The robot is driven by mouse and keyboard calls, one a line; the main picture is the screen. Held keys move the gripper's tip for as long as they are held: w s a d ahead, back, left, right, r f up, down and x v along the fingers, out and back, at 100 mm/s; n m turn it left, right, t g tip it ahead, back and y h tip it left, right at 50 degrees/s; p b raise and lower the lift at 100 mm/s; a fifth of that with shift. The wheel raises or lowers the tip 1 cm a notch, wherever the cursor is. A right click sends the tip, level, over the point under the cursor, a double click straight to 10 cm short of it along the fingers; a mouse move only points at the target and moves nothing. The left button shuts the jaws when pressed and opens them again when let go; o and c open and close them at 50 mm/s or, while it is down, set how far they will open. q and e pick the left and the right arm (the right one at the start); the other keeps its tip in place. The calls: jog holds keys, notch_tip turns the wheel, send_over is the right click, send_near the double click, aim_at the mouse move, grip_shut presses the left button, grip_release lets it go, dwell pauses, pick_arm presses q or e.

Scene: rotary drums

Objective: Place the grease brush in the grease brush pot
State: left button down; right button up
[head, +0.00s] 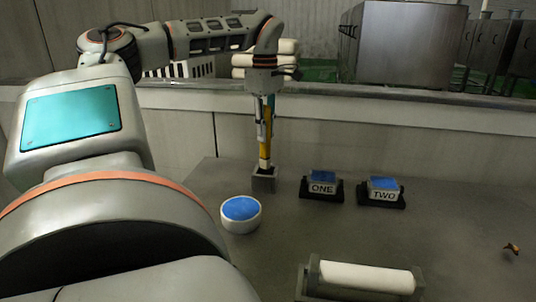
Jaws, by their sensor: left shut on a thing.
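My left gripper (265,125) points straight down near the back edge of the table and is shut on the grease brush (265,152). The brush has a yellow handle and a pale lower end, and it hangs upright. A small grey square pot (264,185), which looks like the grease brush pot, stands directly below it. The brush's lower end meets the pot's top opening in the picture; I cannot tell how deep it sits inside. My right gripper is not in view.
A round white dish with a blue top (240,212) stands in front of the pot. Blocks labelled ONE (321,187) and TWO (382,191) stand in black holders to the right. A white roller (366,277) lies in a cradle at the front. A low wall (400,146) runs behind.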

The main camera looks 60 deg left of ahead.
aim_at(265, 105)
pick_arm(q)
notch_tip(265, 105, down, 7)
jog(key=shift+r, duration=0.15)
dwell(0.4)
jog(key=c, duration=1.9)
grip_release()
notch_tip(265, 105, up, 12)
jog(key=shift+r+p, duration=0.1)
jog(key=shift+p, duration=0.3)
jog(key=shift+s, duration=0.1)
